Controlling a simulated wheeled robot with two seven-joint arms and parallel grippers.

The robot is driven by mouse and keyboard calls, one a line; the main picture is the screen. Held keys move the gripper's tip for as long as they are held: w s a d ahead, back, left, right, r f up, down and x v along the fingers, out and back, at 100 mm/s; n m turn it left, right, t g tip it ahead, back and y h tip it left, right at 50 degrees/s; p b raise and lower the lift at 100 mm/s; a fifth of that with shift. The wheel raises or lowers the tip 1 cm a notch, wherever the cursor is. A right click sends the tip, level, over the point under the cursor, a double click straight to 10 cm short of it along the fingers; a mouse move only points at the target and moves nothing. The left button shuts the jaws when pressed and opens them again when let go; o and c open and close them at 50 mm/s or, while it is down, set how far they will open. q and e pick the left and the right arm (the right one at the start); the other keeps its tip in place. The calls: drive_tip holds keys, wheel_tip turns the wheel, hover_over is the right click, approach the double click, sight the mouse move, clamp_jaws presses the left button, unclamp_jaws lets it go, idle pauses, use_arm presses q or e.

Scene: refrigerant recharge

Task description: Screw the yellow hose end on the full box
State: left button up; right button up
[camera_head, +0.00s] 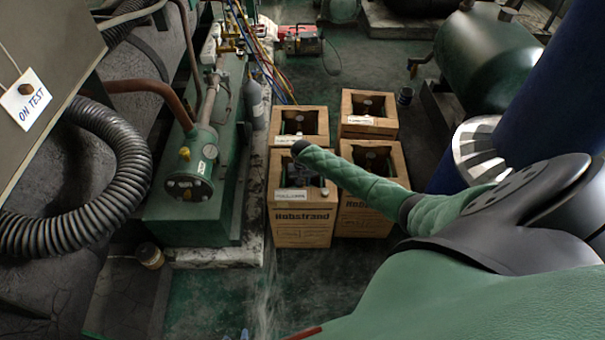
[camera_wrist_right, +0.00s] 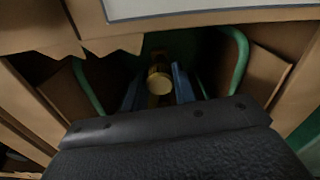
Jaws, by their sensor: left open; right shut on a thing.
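Several brown boxes holding green cylinders stand on the floor in the head view. My right arm reaches from the right to the front left box (camera_head: 303,228). Its small white label (camera_head: 291,194) is too small to read. My right gripper (camera_wrist_right: 158,88) is shut on a brass-coloured round fitting (camera_wrist_right: 160,82), inside a box opening between green handle bars. I cannot tell if this fitting is the yellow hose end or a valve part. Blue tips of my left gripper (camera_head: 237,336) just show at the bottom edge, apart from the boxes. Yellow and other coloured hoses (camera_head: 268,62) run behind the boxes.
The front right box (camera_head: 366,218), back left box (camera_head: 312,114) and back right box (camera_head: 368,131) stand close around. A green machine (camera_head: 195,220) is on the left, a red device (camera_head: 300,42) behind. A red strip (camera_head: 304,333) shows at the bottom. Floor before the boxes is clear.

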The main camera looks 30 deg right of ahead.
drive_tip(key=shift+s+a+m+p, duration=0.1)
drive_tip(key=shift+m+p, duration=1.05)
drive_tip(key=shift+m, duration=0.05)
drive_tip(key=shift+f+m+p, duration=0.1)
drive_tip(key=shift+m+p, duration=0.2)
drive_tip(key=shift+m+p, duration=0.95)
drive_tip(key=shift+m, duration=0.05)
drive_tip(key=o, duration=1)
drive_tip(key=shift+f, duration=0.1)
drive_tip(key=shift+r, duration=0.2)
